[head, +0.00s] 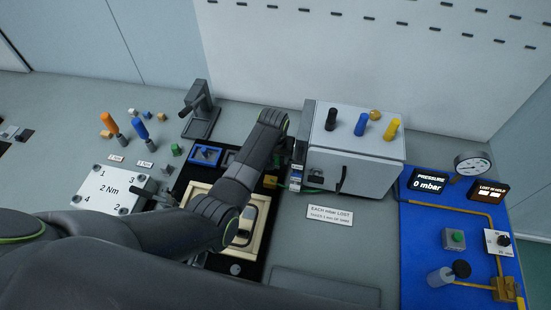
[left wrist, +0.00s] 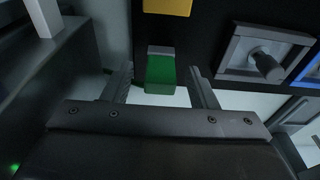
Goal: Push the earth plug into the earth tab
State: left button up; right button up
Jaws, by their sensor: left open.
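A green block (left wrist: 160,76) with a grey top edge, which looks like the earth plug, shows in the left wrist view. My left gripper (left wrist: 160,69) is open, with one finger on each side of it. Gaps show between the block and both fingers. In the head view my left gripper (head: 284,150) is by the left side of the grey panel box (head: 345,160), partly hidden by my arm. I cannot make out the earth tab for certain. My right gripper is not in view.
A yellow block (left wrist: 167,6) is just beyond the green one. A grey square fitting with a round peg (left wrist: 265,62) is to the right. In the head view, a black tray (head: 190,178) lies under my arm, and a blue gauge board (head: 420,225) is on the right.

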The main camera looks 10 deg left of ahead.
pick_arm(q)
jog(key=shift+c, duration=0.4)
jog(key=c, duration=1)
jog(key=shift+o, duration=0.2)
jog(key=shift+r, duration=0.15)
notch_tip(320, 180, up, 18)
jog(key=shift+b, duration=0.45)
